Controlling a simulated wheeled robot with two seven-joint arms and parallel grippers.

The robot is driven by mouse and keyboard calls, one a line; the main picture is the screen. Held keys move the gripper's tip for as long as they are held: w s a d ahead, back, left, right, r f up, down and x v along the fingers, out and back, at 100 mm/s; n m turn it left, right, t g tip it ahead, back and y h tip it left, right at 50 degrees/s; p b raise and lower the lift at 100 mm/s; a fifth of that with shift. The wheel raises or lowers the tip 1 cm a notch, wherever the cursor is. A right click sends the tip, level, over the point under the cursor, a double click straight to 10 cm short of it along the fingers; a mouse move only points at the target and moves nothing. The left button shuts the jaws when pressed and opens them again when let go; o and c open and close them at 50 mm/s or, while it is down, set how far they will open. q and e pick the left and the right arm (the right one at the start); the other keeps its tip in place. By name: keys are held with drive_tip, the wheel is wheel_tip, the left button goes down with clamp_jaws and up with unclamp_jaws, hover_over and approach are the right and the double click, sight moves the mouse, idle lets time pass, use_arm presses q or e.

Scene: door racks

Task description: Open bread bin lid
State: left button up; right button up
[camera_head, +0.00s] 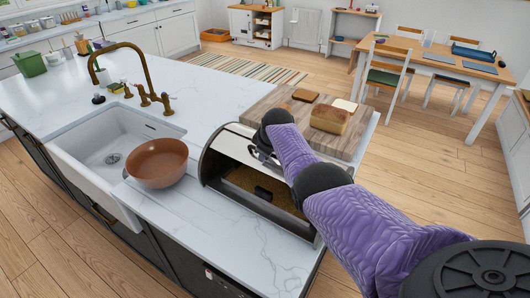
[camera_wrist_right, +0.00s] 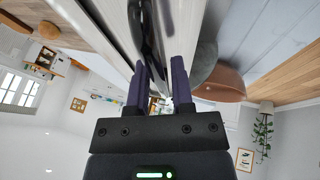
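A small dark piece (camera_head: 263,194) shows at the opening. My right gripper (camera_head: 262,155) is at the lid, partly hidden by my purple arm. In the right wrist view, its two purple fingers (camera_wrist_right: 160,84) are apart, close to the pale metal surface and a dark curved bar (camera_wrist_right: 152,35). I cannot tell whether they touch it. My left gripper is out of view.
A brown bowl (camera_head: 157,163) sits left of the bin, near the sink (camera_head: 118,142). Behind the bin, a cutting board (camera_head: 283,103) bears a bread loaf (camera_head: 329,119) and slices. The counter's front edge runs close to the bin.

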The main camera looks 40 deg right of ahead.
drive_tip(key=shift+o, duration=1.1)
drive_tip(key=p+v, duration=0.3)
drive_tip(key=p, duration=0.1)
drive_tip(key=shift+r, duration=0.35)
drive_tip(key=p+v, duration=0.2)
drive_tip(key=v, duration=0.4)
drive_tip(key=shift+s, duration=0.2)
